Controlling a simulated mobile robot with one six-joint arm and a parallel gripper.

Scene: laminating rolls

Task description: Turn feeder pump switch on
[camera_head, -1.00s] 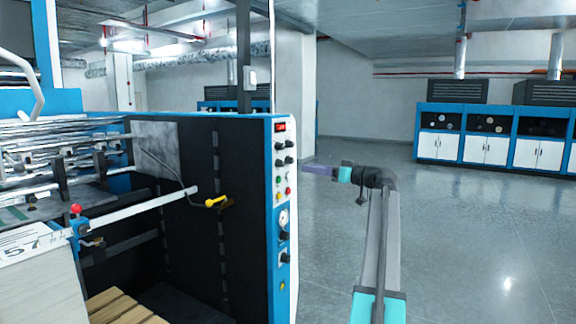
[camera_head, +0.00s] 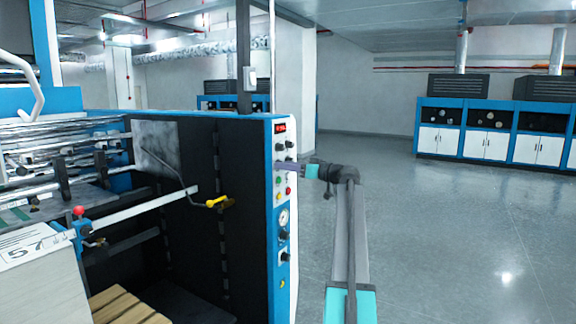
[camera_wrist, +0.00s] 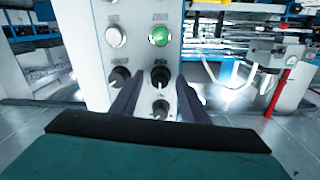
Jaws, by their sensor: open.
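My gripper (camera_head: 286,166) is at the panel's upper knobs, just above the green button (camera_head: 279,180). In the wrist view my gripper (camera_wrist: 157,88) is open, its two dark fingers either side of a black knob (camera_wrist: 160,76) below the green button there. Another knob (camera_wrist: 160,108) shows lower between the fingers, and one (camera_wrist: 120,75) sits by the left finger. Labels are unreadable, so I cannot tell which is the feeder pump switch. Contact is unclear.
A yellow-handled lever (camera_head: 219,202) sticks out on the machine's dark side. A paper stack (camera_head: 40,285) stands at the lower left. Blue cabinets (camera_head: 490,135) line the far right wall. The grey floor (camera_head: 450,230) right of the panel is clear.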

